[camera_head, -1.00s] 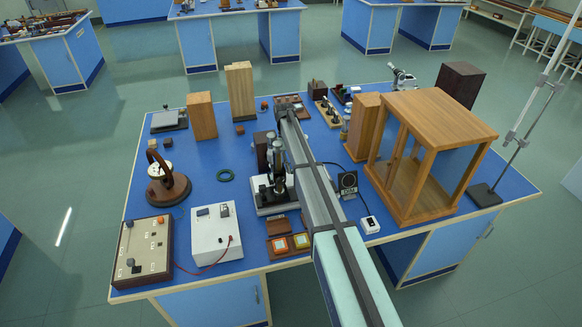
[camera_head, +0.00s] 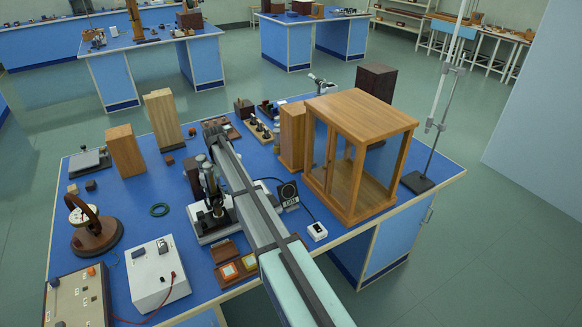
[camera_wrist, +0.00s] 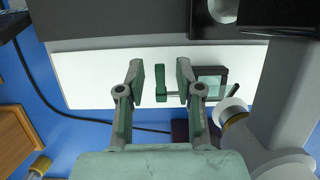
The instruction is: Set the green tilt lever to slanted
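The green tilt lever (camera_wrist: 161,82) shows in the wrist view as a short upright bar on a thin shaft, over a white base plate (camera_wrist: 88,75). The shaft runs right to a black-framed pale green window (camera_wrist: 209,84). My gripper (camera_wrist: 160,84) is open, with one finger on each side of the lever and a visible gap to both. Whether the fingers are level with the lever in height I cannot tell. In the head view a white-based instrument (camera_head: 213,228) stands beside my arm on the blue bench. The lever cannot be made out there.
A wooden glazed case (camera_head: 362,150) stands right of my arm. A white box with a red lead (camera_head: 158,272) and a brown ring stand (camera_head: 95,232) are at the left. Grey instrument parts (camera_wrist: 285,70) fill the right of the wrist view. A black cable (camera_wrist: 55,95) runs at its left.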

